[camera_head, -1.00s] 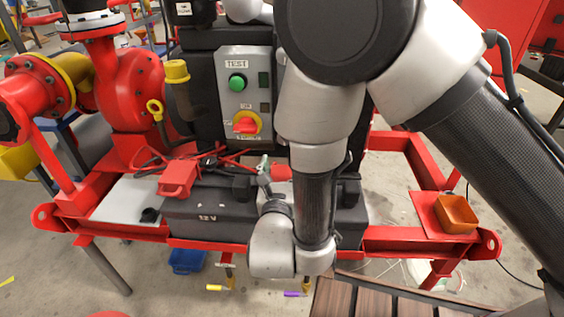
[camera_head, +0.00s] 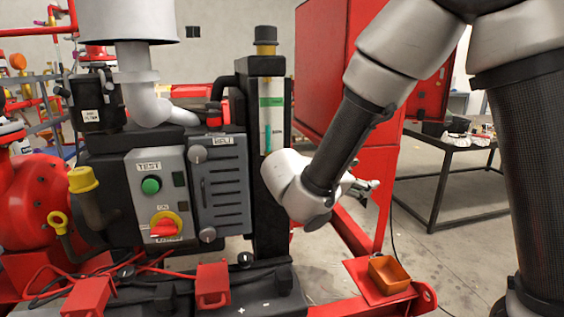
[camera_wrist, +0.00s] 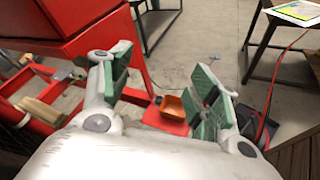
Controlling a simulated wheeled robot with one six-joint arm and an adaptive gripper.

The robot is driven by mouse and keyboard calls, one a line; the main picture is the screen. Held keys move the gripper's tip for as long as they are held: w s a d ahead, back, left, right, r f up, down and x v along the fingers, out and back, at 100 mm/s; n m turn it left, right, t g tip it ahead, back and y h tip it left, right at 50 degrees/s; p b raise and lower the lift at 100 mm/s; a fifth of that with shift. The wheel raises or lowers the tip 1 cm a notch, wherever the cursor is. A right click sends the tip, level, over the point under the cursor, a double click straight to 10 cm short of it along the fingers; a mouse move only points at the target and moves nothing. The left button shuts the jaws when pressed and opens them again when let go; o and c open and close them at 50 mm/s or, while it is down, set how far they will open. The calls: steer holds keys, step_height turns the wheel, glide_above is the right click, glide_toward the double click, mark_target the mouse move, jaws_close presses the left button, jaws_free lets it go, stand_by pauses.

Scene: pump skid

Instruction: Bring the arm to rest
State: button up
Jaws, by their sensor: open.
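My gripper (camera_wrist: 162,98) is open in the wrist view, its two green-padded fingers apart with nothing between them. Beyond the fingers, lower down, an orange tray (camera_wrist: 173,107) sits on a red plate of the skid. In the head view my arm comes down from the top right, and my gripper (camera_head: 366,187) shows small and partly hidden behind my pale wrist. It is raised in front of the red cabinet, right of the black belt cover and above the orange tray (camera_head: 389,274).
The control box (camera_head: 158,196) with a green button and red knob stands at the left. A dark table (camera_head: 450,165) with small items stands behind at right. Open floor lies between skid and table.

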steer(key=s+d+r+m+g+y, duration=0.1)
steer(key=s+d+m+g, duration=0.35)
steer(key=d, duration=0.45)
steer(key=s+d+r+m+g+y, duration=0.2)
steer(key=s+d+m+g, duration=0.1)
steer(key=s+d+m, duration=0.4)
steer(key=s+d+m+t+y, duration=0.2)
steer(key=s+m+y, duration=0.6)
steer(key=s, duration=0.3)
steer(key=shift+s+r+m, duration=0.15)
steer(key=shift+s+m, duration=0.25)
steer(key=shift+m, duration=0.15)
steer(key=shift+t, duration=0.25)
